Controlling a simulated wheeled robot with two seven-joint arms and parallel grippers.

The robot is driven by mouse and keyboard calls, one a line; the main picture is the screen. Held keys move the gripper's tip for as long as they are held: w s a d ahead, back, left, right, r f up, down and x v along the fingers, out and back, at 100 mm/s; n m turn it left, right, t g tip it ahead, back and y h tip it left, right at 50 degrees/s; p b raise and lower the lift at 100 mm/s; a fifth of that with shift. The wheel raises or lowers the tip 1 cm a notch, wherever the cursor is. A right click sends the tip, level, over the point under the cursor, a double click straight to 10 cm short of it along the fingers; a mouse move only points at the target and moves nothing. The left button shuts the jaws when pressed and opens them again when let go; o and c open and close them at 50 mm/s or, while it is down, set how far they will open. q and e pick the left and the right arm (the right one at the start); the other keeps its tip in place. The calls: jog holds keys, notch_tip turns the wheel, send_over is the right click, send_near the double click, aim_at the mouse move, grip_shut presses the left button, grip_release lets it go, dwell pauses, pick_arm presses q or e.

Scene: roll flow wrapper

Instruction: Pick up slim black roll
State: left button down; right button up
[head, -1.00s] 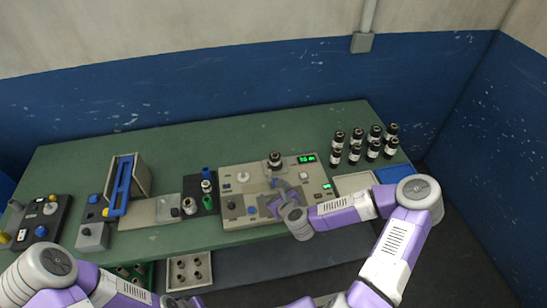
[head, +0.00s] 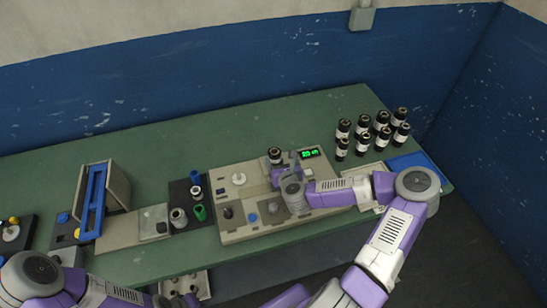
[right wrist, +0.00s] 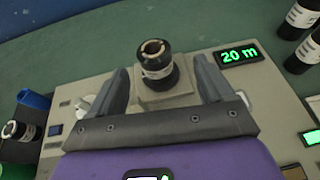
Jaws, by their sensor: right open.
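A slim black roll (head: 274,155) with a pale label band and a hollow core stands upright on a small square pedestal of the beige machine (head: 236,206). In the right wrist view the roll (right wrist: 155,60) stands between my two spread fingers, nearer their far ends, with a visible gap on each side. My right gripper (head: 284,168) is open and empty, just in front of the roll; it also shows in the right wrist view (right wrist: 162,78). My left arm shows at the lower left, but its gripper is out of view.
Several black rolls with white labels (head: 362,141) stand at the back right, beside a blue mat (head: 408,165). A green display (head: 309,154) lies right of the pedestal. A black tray (head: 180,190) with blue and green cylinders is left of the machine. The table behind is clear.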

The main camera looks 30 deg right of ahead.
aim_at(276, 155)
jog(key=x, duration=0.6)
jog(key=shift+w+a+r+b, duration=0.1)
jog(key=shift+w+a+b, duration=0.1)
jog(key=shift+a+b, duration=0.2)
jog(key=shift+c, duration=0.2)
jog(key=c, duration=1.1)
